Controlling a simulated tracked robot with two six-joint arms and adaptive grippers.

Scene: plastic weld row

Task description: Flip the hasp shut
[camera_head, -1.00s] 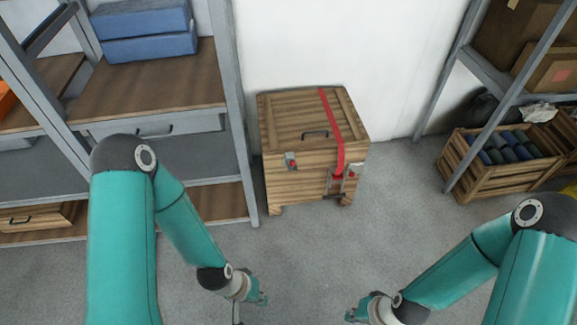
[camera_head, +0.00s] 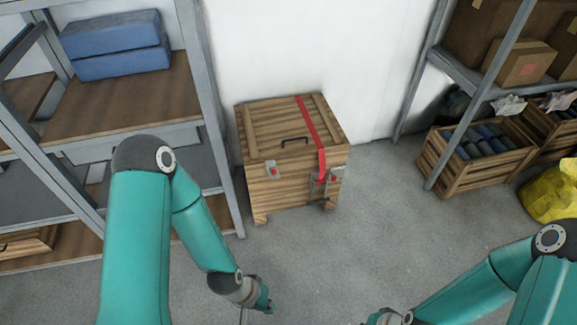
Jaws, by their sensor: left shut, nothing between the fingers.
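A wooden chest (camera_head: 285,192) with a closed lid stands on the floor against the white wall. Its front carries a small metal latch with a red spot (camera_head: 271,171) on the left and a metal hasp (camera_head: 334,175) with a red spot on the right. A wire-like loop (camera_head: 314,188) hangs beside the right fitting; its exact position is too small to tell. My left gripper (camera_head: 266,301) is shut and empty, low in front of the chest and apart from it. My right gripper (camera_head: 380,319) is cut off at the bottom edge, so its jaws cannot be judged.
A red strap (camera_head: 312,135) runs over the lid and down the front. A shelf rack (camera_head: 130,95) stands close on the left. A crate of rolls (camera_head: 470,165) and a yellow bag (camera_head: 552,190) are on the right. The floor before the chest is clear.

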